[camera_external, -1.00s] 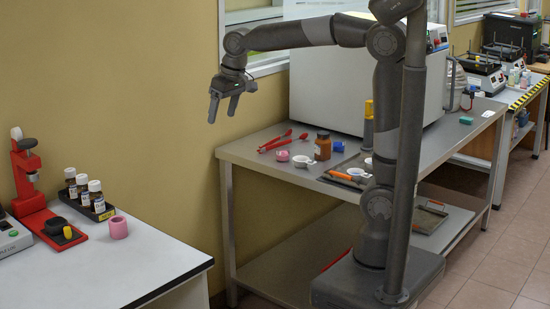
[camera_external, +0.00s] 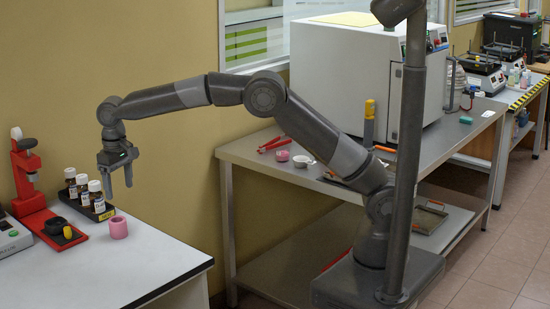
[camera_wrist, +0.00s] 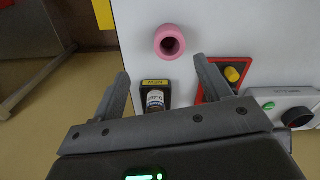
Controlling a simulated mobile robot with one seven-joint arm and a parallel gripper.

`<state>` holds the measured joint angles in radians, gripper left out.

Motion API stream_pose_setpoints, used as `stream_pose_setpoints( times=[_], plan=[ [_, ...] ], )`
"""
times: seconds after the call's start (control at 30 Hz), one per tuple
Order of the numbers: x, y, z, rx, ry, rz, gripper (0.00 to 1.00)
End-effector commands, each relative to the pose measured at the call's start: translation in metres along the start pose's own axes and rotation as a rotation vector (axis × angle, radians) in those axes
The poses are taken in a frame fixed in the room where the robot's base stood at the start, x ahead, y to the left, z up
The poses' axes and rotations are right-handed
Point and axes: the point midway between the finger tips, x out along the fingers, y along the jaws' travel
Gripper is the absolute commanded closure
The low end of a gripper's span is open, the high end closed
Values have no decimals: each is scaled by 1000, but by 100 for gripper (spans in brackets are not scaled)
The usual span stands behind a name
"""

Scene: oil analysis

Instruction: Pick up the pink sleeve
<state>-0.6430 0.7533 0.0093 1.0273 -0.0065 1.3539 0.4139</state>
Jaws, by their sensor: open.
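The pink sleeve (camera_external: 118,228) is a short hollow cylinder standing upright on the white table at the left. In the wrist view the sleeve (camera_wrist: 170,42) shows its open top, ahead of the fingertips and roughly between their lines. My gripper (camera_external: 119,188) is open and empty, pointing down above the table, higher than the sleeve and close to the vial rack. In the wrist view my gripper (camera_wrist: 161,72) has its two fingers wide apart.
A black rack of small brown vials (camera_external: 95,196) stands just behind and left of the sleeve. A red press (camera_external: 30,185) is further left. The white table (camera_external: 150,262) is bare to the right. A metal bench (camera_external: 260,150) holds another pink item (camera_external: 282,156).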

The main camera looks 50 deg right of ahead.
Motion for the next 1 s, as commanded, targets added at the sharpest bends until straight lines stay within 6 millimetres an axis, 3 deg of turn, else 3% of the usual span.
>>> stream_pose_setpoints(
  times=[0.4,0.67,1.0],
  plan=[
    [53,-9,-2,-3,-9,4,29],
    [71,-10,-2,-4,-9,4,29],
    [114,-15,-6,-4,-7,3,29]
  ],
)
